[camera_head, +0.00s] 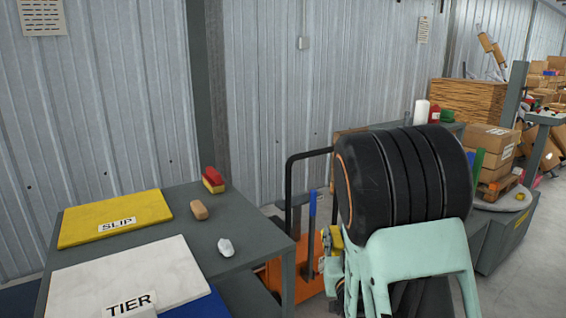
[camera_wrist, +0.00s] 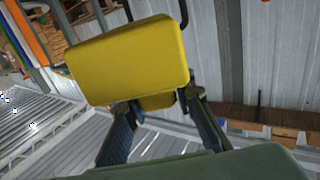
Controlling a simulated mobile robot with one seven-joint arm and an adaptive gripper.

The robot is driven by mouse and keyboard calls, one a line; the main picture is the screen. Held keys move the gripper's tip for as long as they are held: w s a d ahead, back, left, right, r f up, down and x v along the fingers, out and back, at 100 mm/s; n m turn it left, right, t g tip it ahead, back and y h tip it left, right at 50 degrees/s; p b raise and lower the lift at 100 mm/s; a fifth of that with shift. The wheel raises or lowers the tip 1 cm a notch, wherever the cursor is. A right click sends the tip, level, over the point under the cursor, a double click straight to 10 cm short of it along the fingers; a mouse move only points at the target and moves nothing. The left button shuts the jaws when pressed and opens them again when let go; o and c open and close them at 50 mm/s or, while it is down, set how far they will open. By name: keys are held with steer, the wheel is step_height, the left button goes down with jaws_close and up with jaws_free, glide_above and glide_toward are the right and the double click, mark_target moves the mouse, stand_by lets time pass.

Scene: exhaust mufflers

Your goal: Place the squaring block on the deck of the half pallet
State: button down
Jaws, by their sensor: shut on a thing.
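The squaring block, a yellow block with a broad flat face, fills the upper middle of the wrist view (camera_wrist: 130,62). My gripper (camera_wrist: 162,108) is shut on it, with a dark finger on each side of its narrower lower part. In the head view a small bit of yellow (camera_head: 332,257) shows beside my pale green arm, which hides most of the gripper. A small wooden pallet (camera_head: 499,187) loaded with cartons stands on a round plate at the right; I cannot tell whether it is the half pallet. No bare pallet deck is clearly visible.
A grey table (camera_head: 245,222) at the left carries a yellow SLIP sheet (camera_head: 115,216), a white TIER sheet (camera_head: 130,278), a red-and-yellow block (camera_head: 213,179), a brown piece (camera_head: 199,210) and a white lump (camera_head: 225,247). An orange pallet jack (camera_head: 308,270) stands behind my arm.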

step_height(320, 180, up, 26)
steer(key=p, duration=2.5)
steer(key=w+a+f+n+g+y+b, duration=0.1)
steer(key=a+f+n+y+b, duration=0.2)
steer(key=a+f+y+b, duration=0.2)
steer(key=w+a+f+n+g+y+b, duration=0.2)
steer(key=a+f+b, duration=0.9)
steer(key=a+b, duration=0.8)
steer(key=shift+w+a+f+n+y+b, duration=0.25)
steer(key=shift+n+y+b, duration=0.55)
steer(key=shift+y+b, duration=1)
steer(key=shift+h+b, duration=0.35)
steer(key=shift+h, duration=0.05)
steer(key=shift+d, duration=0.1)
